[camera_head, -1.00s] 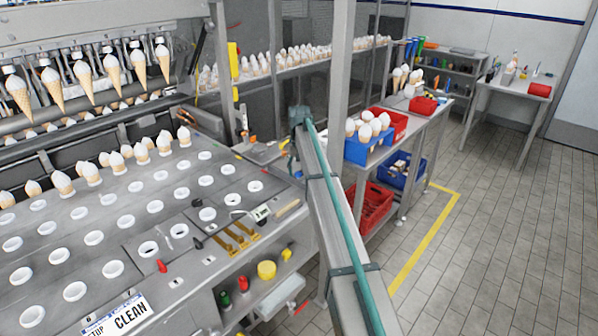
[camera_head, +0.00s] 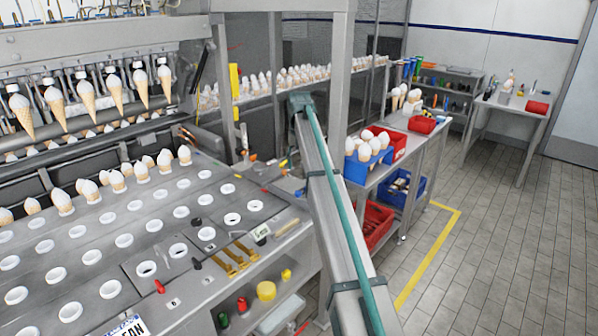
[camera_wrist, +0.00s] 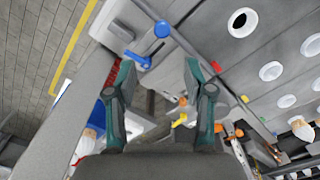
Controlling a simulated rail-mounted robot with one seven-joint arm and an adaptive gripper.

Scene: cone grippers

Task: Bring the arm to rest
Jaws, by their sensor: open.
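My gripper (camera_wrist: 158,78) shows in the wrist view with its two teal fingers spread wide. Nothing is held between them. Beyond the fingertips are the grey edge of the machine table and a blue lever (camera_wrist: 138,59). In the head view my grey arm with a teal stripe (camera_head: 340,215) reaches up from the lower right, past the right end of the machine table. My gripper cannot be made out in the head view.
The machine table (camera_head: 215,267) has rows of white-rimmed holes, some holding cones (camera_head: 118,181). More cones (camera_head: 85,92) hang above. To the right stand a blue crate (camera_head: 357,170), a red crate (camera_head: 376,224) and a side table (camera_head: 520,104). The tiled floor (camera_head: 480,250) is clear.

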